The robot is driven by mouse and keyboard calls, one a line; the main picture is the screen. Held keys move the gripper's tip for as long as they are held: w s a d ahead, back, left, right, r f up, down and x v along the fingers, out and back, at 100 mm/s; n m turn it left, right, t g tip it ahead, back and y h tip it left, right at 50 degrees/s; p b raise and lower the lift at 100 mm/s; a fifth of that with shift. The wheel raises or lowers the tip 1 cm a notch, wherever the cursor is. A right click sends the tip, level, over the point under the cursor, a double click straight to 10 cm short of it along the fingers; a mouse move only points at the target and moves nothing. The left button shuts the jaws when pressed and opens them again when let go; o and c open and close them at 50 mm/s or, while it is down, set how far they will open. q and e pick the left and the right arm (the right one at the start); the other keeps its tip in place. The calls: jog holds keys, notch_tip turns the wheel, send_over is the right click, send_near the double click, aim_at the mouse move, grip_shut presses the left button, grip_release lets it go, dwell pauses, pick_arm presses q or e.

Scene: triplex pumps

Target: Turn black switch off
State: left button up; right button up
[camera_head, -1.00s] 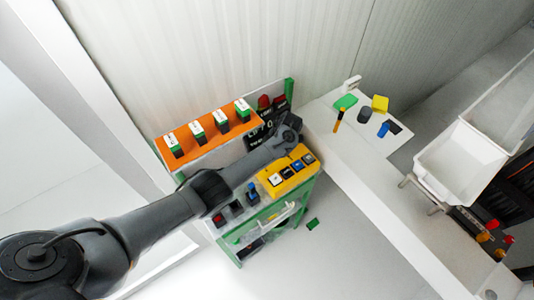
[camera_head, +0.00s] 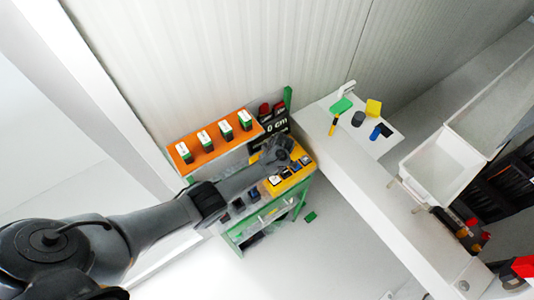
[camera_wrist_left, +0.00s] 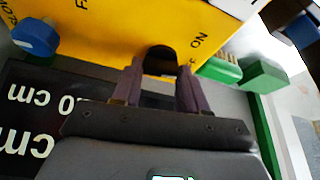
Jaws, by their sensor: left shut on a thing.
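The black switch (camera_wrist_left: 160,60) sits on a yellow panel (camera_wrist_left: 110,38) between printed labels, one reading "ON" and the other partly covered. My left gripper (camera_wrist_left: 163,75) is shut on this switch, one finger on each side of it. The switch's exact turn angle is hard to tell between the fingers. In the head view the yellow box (camera_head: 305,162) is partly behind my left gripper (camera_head: 277,153), which hides the switch there. My right gripper is not in view.
A blue knob (camera_wrist_left: 36,38) is on the same panel. An orange panel (camera_head: 213,148) with several green-and-white switches stands left of the gripper. A white beam (camera_head: 375,195) with a white bin (camera_head: 435,170) is to the right.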

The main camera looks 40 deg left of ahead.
pick_arm(q)
jog(key=shift+d+r+m+t+p, duration=0.15)
jog(key=shift+m+t+p, duration=0.4)
jog(key=shift+m, duration=0.55)
jog(key=o, duration=0.8)
jog(key=shift+d+r+p, duration=0.1)
jog(key=shift+r+p, duration=0.25)
jog(key=shift+r, duration=0.1)
jog(key=shift+p+v, duration=0.75)
jog(key=shift+v, duration=4.1)
